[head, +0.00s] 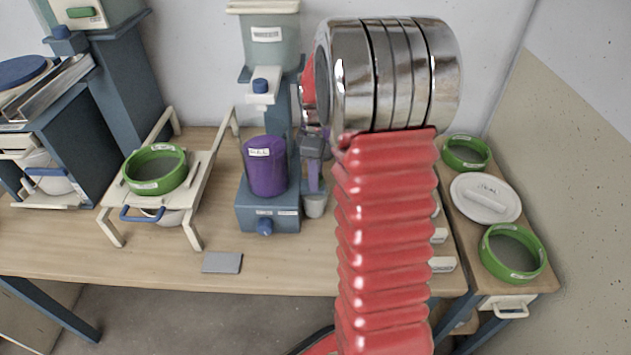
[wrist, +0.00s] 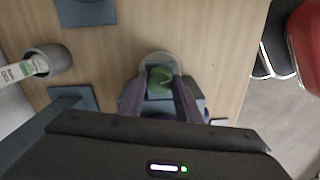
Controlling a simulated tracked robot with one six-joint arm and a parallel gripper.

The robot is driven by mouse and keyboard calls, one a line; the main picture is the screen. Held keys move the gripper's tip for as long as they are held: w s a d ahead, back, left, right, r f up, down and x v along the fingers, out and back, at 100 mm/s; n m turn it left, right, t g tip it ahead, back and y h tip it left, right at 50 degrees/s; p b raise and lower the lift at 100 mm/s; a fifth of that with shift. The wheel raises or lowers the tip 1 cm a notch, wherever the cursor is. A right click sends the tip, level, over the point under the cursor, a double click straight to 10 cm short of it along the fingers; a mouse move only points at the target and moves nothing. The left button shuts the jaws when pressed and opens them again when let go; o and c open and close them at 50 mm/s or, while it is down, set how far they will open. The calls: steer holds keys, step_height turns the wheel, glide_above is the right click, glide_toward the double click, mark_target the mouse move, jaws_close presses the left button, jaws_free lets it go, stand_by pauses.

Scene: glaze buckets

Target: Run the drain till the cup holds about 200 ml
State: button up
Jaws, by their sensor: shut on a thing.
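My gripper (head: 314,188) points down beside the blue stand, partly hidden by my own arm. It is shut on a small grey cup (head: 315,205). In the wrist view the cup's pale round rim (wrist: 158,58) shows between the two purple-grey fingers, with green inside. The fill level and any scale cannot be read. A grey-green tank (head: 270,45) with a label stands behind. Its white outlet block has a blue knob (head: 260,86). I cannot tell whether anything flows.
A purple labelled container (head: 265,166) sits on the blue stand (head: 268,210), close left of the cup. A grey pad (head: 222,263) lies near the bench's front edge. A green-ringed bucket (head: 155,170) stands on a white frame at left. Green rings (head: 513,254) and a white lid (head: 486,198) lie at right.

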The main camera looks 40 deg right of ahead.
steer(key=shift+d, duration=0.1)
steer(key=n, duration=0.7)
stand_by(0.4)
steer(key=shift+w+r, duration=0.15)
stand_by(6.7)
